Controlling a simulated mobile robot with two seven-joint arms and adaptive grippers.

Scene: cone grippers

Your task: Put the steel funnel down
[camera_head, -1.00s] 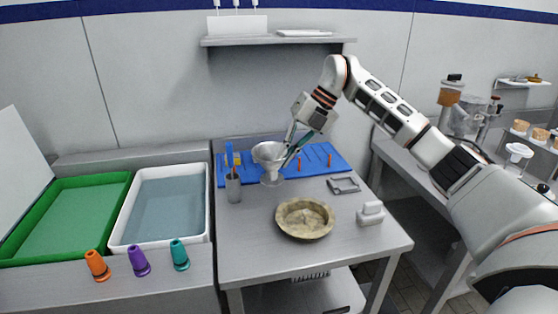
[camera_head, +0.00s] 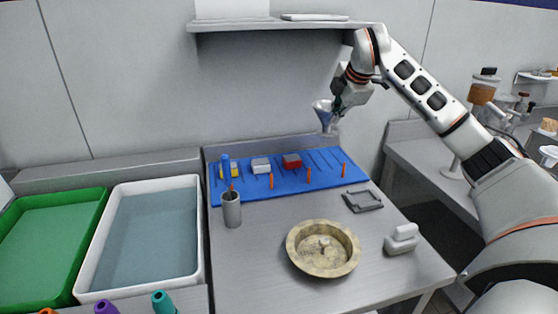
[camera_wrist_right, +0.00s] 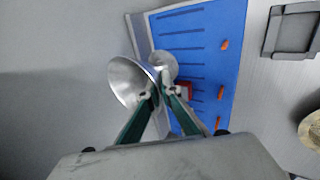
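The steel funnel (camera_head: 323,112) is a shiny cone held in the air by my right gripper (camera_head: 335,108), above the back right of the blue mat in the head view. In the right wrist view the funnel's wide cone (camera_wrist_right: 127,84) is at the left, with a smaller round end to its right. The green-sided fingers of the right gripper (camera_wrist_right: 158,92) are closed around the narrow part between them. The funnel touches neither mat nor table. My left gripper is not in view.
The blue mat (camera_head: 285,180) carries orange pegs and yellow, white and red blocks. A grey cup (camera_head: 231,209), a stone-coloured bowl (camera_head: 323,249), a white handled block (camera_head: 401,239) and a dark grey frame (camera_head: 362,201) stand on the table. A wall shelf (camera_head: 285,25) overhangs behind.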

